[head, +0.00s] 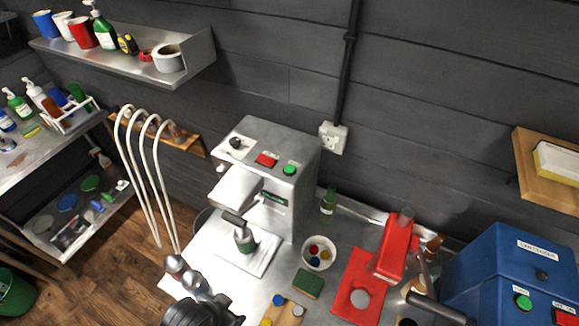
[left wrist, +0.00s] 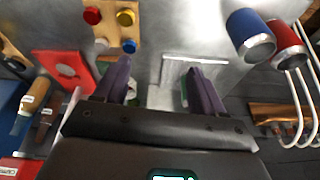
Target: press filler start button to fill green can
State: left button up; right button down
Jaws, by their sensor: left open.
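The grey filler machine (head: 262,135) stands at the middle of the counter, with a green button (head: 290,169) and a red button (head: 266,160) on its sloped top panel. The green can (head: 245,242) stands on the white drip plate (head: 262,264) under the filler's dark spout (head: 235,218). In the left wrist view, my left gripper (left wrist: 160,92) is open, with its purple fingers apart; a little green shows behind the fingers. In the head view, a dark part of my left arm shows at the bottom edge, below the filler. The filler's buttons are not visible in the wrist view. My right gripper is not in view.
A blue can closer (head: 490,270) with its own green button (head: 523,302) stands at right. A red press (head: 392,248), small bowl (head: 319,253), sponge (head: 308,284) and green bottle (head: 328,205) lie between. Blue (left wrist: 248,32) and red cans (left wrist: 286,42) stand near the hoses (head: 150,170).

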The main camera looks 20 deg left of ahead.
pick_arm(q)
grip_shut()
dwell(1.4)
